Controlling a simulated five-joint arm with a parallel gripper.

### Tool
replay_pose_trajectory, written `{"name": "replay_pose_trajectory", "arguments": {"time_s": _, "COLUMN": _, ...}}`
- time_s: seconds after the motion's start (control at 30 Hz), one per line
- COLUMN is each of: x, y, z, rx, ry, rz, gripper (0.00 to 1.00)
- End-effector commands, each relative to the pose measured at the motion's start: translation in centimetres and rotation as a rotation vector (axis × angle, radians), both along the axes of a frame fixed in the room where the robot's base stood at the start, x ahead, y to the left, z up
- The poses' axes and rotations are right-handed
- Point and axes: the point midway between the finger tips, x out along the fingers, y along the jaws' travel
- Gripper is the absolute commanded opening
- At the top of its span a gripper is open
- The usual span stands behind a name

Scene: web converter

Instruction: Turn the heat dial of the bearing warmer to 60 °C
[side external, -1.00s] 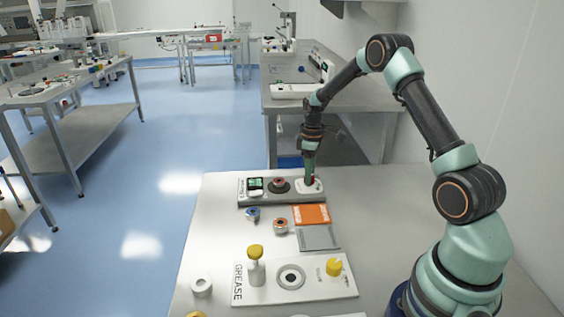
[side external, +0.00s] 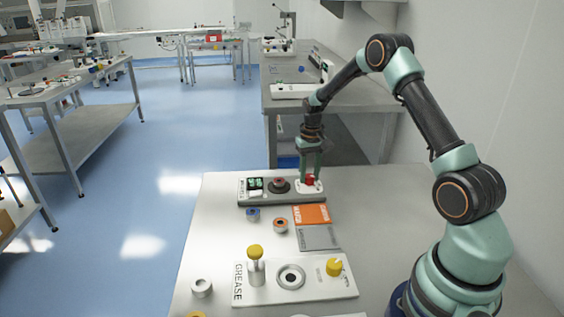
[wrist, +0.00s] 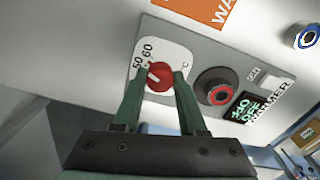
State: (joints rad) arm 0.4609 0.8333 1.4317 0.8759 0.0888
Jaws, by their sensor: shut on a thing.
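The bearing warmer (side external: 248,199) is a long grey unit on the bench. Its red heat dial (wrist: 157,77) has a white pointer line and sits on a white plate (wrist: 176,52) marked 50, 60 and °C. The pointer slants towards the printed numbers; I cannot tell which mark it meets. My gripper (side external: 310,179) points down over the warmer's right end. It is shut on the dial, one green finger on each side. The fingers hide part of the plate in the wrist view. A small display (wrist: 246,106) glows green; its digits are hard to read.
A dark round part with a red ring (wrist: 217,93) stands beside the dial. An orange card (side external: 312,214) and a grey plate (side external: 318,238) lie in front. The GREASE board (side external: 330,287), a blue ring (side external: 253,214) and an orange ring (side external: 280,225) are nearer.

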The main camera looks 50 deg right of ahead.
Motion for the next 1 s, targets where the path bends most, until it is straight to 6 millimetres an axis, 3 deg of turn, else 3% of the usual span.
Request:
{"name": "replay_pose_trajectory", "arguments": {"time_s": 0.4, "x": -0.03, "y": 0.07, "z": 0.06, "rx": 0.001, "ry": 0.003, "rz": -0.266, "gripper": 0.0}}
{"name": "replay_pose_trajectory", "arguments": {"time_s": 1.0, "x": -0.03, "y": 0.07, "z": 0.06, "rx": 0.001, "ry": 0.003, "rz": -0.341, "gripper": 0.0}}
